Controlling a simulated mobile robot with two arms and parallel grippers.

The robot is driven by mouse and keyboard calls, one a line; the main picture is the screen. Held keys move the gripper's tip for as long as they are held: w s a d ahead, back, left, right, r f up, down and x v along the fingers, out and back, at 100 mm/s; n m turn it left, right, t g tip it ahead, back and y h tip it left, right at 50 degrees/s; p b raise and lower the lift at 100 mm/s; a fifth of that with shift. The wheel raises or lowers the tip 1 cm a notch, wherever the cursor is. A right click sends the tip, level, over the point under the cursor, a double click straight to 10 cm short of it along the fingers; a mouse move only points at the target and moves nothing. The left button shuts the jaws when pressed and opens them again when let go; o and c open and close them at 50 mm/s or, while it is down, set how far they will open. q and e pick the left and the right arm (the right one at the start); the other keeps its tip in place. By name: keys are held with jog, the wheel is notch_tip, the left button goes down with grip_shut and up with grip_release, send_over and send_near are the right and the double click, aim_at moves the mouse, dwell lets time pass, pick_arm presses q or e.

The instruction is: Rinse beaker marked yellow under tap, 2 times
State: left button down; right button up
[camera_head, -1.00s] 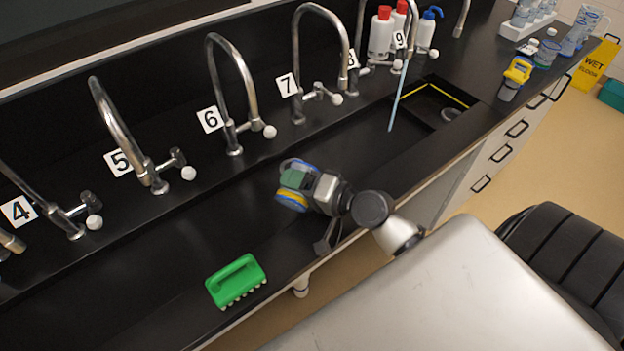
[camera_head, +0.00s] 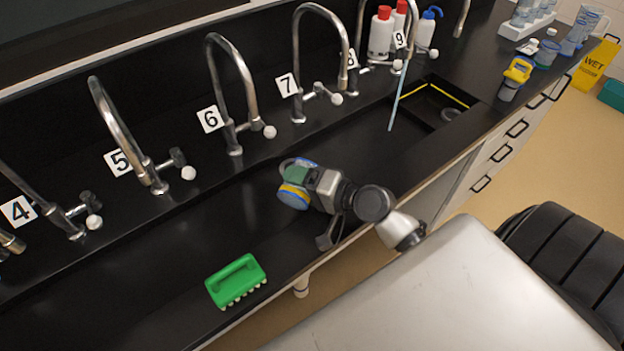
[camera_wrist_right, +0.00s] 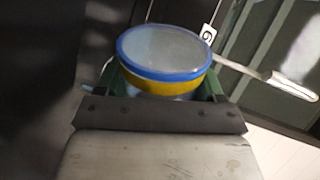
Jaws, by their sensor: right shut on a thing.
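My right gripper (camera_head: 300,178) is shut on the beaker marked yellow (camera_head: 293,196), held tilted above the dark sink trough, in front of taps 6 and 7. In the right wrist view the beaker (camera_wrist_right: 165,52) has a blue rim, a yellow band and a pale interior, between the green fingers. A light blue stream of water (camera_head: 396,100) falls near the number 9 label into the trough, right of the beaker and apart from it. Taps 5 (camera_head: 122,125), 6 (camera_head: 235,85) and 7 (camera_head: 320,50) show no stream. My left gripper is not in view.
A green brush (camera_head: 236,281) lies on the front ledge. Red-capped and blue-capped bottles (camera_head: 381,35) stand behind the taps. A yellow-topped item (camera_head: 516,75) and several beakers stand at the right end of the counter. A yellow wet-floor sign (camera_head: 597,65) is beyond.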

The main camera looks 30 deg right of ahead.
jog(key=shift+d, duration=0.1)
jog(key=shift+w+d+r+m+y+p, duration=0.15)
jog(key=shift+r+m+y+p, duration=0.1)
jog(key=shift+m+p, duration=0.3)
jog(key=shift+w+d+r+m+y+p, duration=0.15)
jog(key=shift+r+m+p, duration=0.1)
jog(key=shift+m+p, duration=0.3)
dwell(1.0)
